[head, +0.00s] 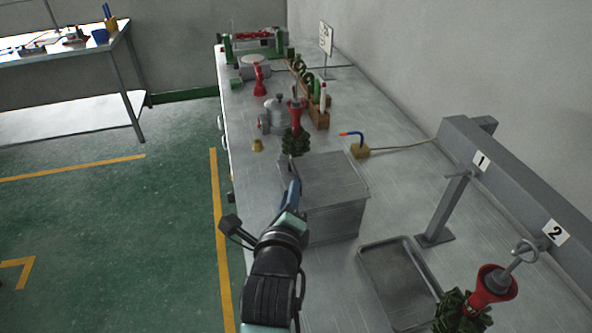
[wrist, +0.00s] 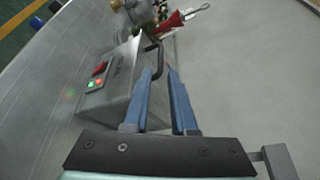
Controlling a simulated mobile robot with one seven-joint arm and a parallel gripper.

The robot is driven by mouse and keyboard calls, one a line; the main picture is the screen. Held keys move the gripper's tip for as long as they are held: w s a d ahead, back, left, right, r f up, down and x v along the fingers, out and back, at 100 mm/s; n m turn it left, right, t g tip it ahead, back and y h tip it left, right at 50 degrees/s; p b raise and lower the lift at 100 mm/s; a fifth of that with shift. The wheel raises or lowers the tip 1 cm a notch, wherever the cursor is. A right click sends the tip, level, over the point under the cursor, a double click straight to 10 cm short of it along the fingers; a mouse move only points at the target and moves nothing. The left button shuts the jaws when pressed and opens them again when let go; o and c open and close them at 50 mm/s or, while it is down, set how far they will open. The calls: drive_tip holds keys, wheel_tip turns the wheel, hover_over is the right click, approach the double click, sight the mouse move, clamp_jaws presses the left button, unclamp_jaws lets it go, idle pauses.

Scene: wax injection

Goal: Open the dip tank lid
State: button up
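The dip tank is a grey metal box (head: 332,222) on the bench, with its flat lid (head: 330,178) lying closed on top. In the wrist view the tank (wrist: 112,92) has a panel with a red and a green light, and a dark bent handle (wrist: 156,55) stands out near the fingertips. My gripper (head: 294,187) is at the tank's left side in the head view. In the wrist view my gripper (wrist: 160,72) has its two blue fingers apart with a gap between them. The handle is close to the tips; I cannot tell whether it lies between them.
Beyond the tank stand a red-topped wax tree (head: 296,120), a grey pot (head: 278,117) and a wooden rack (head: 318,113). A blue-and-red tool (head: 352,135) sits right of them. An empty tray (head: 396,280) and another tree (head: 480,300) are at front right.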

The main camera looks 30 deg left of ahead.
sight(295, 170)
drive_tip(key=x, duration=0.9)
clamp_jaws()
drive_tip(key=shift+d, duration=0.1)
idle(1.3)
